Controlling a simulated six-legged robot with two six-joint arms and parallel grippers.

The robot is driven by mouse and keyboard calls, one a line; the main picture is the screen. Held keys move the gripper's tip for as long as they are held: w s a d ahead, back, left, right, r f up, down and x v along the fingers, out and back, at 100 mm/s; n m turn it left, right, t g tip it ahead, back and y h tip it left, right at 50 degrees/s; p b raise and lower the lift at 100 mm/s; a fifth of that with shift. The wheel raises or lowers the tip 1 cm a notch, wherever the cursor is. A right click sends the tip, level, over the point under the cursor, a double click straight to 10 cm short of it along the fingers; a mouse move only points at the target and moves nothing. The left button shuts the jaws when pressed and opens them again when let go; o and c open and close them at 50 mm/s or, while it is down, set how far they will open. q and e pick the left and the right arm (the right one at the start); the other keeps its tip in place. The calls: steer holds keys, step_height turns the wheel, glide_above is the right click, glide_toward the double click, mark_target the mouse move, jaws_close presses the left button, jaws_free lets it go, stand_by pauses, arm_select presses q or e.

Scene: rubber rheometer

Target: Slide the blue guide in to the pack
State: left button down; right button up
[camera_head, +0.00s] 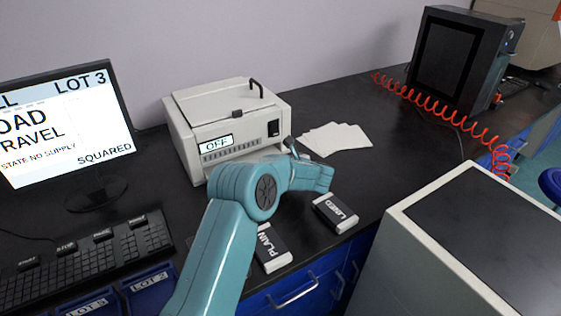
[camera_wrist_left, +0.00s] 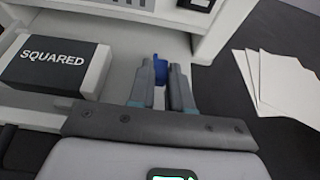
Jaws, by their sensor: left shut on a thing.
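In the left wrist view, the blue guide (camera_wrist_left: 161,66) stands on the white tray (camera_wrist_left: 170,45) of the printer. My left gripper (camera_wrist_left: 163,76) is shut on it, with a grey finger on each side. The pack (camera_wrist_left: 55,63), dark with a white band and marked SQUARED, lies on the tray to the left of the guide. A clear gap of bare tray shows between pack and guide. In the head view my teal left arm reaches to the printer (camera_head: 230,130) and hides the guide and the pack. My right gripper is out of view.
Packs marked PLAIN (camera_head: 270,248) and LINED (camera_head: 336,212) lie near the bench's front edge. Loose white sheets (camera_head: 335,138) lie right of the printer, whose display reads OFF. A monitor (camera_head: 65,125) and keyboard (camera_head: 85,258) are at left. A pale cabinet (camera_head: 440,235) stands at right.

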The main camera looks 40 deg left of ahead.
arm_select(q)
steer(key=c, duration=1)
jaws_free()
steer(key=shift+w, duration=0.1)
steer(key=shift+c, duration=0.2)
steer(key=b+v, duration=0.1)
steer(key=v, duration=1.5)
steer(key=shift+o, duration=0.3)
steer(key=shift+d, duration=0.15)
